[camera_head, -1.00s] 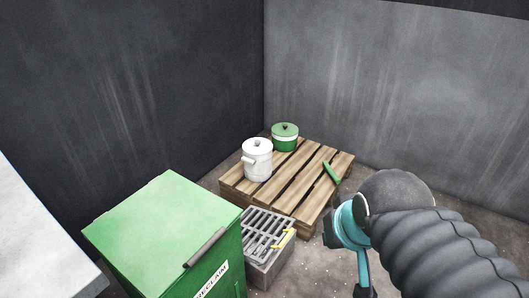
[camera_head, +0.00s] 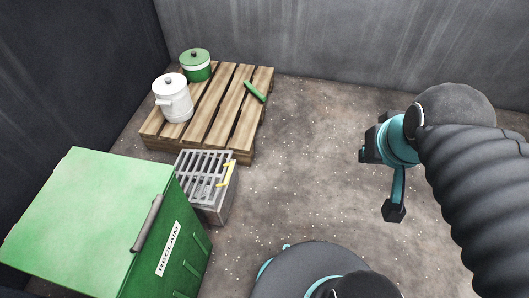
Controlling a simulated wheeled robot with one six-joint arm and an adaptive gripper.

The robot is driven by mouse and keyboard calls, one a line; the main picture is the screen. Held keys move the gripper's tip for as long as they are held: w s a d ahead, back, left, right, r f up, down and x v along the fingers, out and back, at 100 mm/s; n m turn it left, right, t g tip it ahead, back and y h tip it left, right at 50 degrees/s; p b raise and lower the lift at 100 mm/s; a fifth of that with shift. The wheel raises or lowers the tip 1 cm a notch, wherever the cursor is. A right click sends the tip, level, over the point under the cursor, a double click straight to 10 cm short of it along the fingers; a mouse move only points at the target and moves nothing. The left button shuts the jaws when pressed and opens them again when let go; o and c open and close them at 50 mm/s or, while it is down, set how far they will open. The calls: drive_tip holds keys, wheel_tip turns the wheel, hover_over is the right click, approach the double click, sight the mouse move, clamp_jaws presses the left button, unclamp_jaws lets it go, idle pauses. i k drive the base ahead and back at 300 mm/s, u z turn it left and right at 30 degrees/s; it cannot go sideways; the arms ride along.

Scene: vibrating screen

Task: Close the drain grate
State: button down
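The drain grate (camera_head: 203,172) is a grey slatted panel on top of a grey box-shaped drain (camera_head: 213,212), left of the middle. A yellow handle (camera_head: 227,174) is on its right side. The grate covers much of the box top, but I cannot tell whether it lies flush or stands a little raised. My gripper (camera_head: 382,175) is at the right, in teal and black, well apart from the grate over the floor.
A green RECLAIM bin (camera_head: 100,215) stands close against the drain's left side. Behind the drain is a wooden pallet (camera_head: 215,115) with a white pot (camera_head: 176,104), a green pot (camera_head: 196,68) and a green stick-like object (camera_head: 255,91). The floor (camera_head: 310,170) to the right is clear.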

sight(199, 174)
drive_tip(key=z, duration=0.4)
drive_tip(key=k, duration=0.45)
drive_tip(key=u, duration=1.25)
drive_tip(key=i, duration=0.5)
drive_tip(key=u, duration=0.05)
